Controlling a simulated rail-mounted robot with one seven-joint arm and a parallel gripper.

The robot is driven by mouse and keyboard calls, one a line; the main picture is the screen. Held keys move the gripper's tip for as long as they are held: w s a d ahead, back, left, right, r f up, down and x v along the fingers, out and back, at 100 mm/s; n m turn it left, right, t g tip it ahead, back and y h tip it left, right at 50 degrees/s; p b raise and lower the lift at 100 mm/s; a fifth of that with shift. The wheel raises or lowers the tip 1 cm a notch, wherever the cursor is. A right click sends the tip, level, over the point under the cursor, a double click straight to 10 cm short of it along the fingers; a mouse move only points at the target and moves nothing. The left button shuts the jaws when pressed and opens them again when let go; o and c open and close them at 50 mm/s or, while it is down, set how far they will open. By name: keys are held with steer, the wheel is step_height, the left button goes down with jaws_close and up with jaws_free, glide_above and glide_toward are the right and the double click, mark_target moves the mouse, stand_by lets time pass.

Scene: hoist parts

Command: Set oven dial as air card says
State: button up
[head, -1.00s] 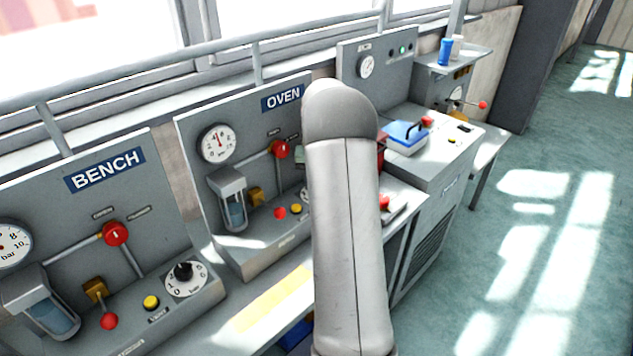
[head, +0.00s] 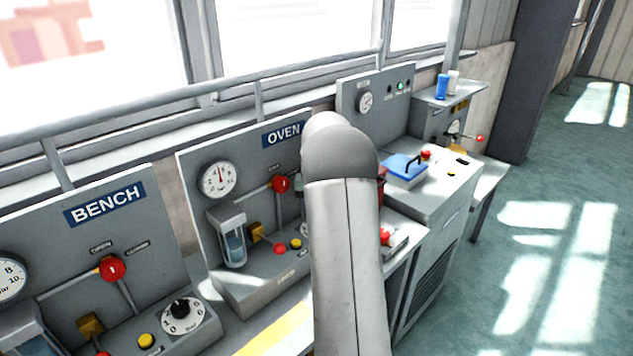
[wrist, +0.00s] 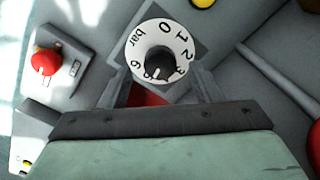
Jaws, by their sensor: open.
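The oven panel (head: 245,170) stands mid-left in the head view, with its OVEN label and a gauge (head: 218,180). Its dial is almost wholly hidden behind my arm there. In the wrist view a white dial (wrist: 134,50) with a black knob (wrist: 159,61) shows upside down, marked with numbers and "bar". The knob's pointer faces the lower part of the scale, near the 6; its exact setting is hard to read. My gripper (wrist: 160,84) is open, its fingers either side of the dial's lower edge in the picture, with nothing held. No readable air card shows.
The bench panel (head: 100,250) has a similar dial (head: 183,316). A red lever handle (head: 280,184) and yellow button (head: 296,244) are on the oven panel. In the wrist view a red button (wrist: 45,62) sits left of the dial. A blue-lidded box (head: 405,169) stands beyond my arm.

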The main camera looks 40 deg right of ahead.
step_height(320, 180, up, 15)
steer(key=shift+r, duration=0.2)
steer(key=shift+a, duration=0.1)
stand_by(0.5)
steer(key=s+a+f+n, duration=0.15)
steer(key=s+a, duration=0.25)
steer(key=a, duration=0.6)
steer(key=s+a+n, duration=0.3)
steer(key=s+a, duration=0.2)
steer(key=a, duration=0.6)
steer(key=s+a+f+n, duration=0.1)
steer(key=s+a+f, duration=0.3)
steer(key=s, duration=0.4)
steer(key=s+a+f+n, duration=0.2)
steer(key=s+a+f, duration=0.3)
steer(key=s+a, duration=0.2)
steer(key=shift+s+a+f, duration=0.25)
steer(key=shift+s, duration=0.85)
steer(key=shift+n, duration=0.25)
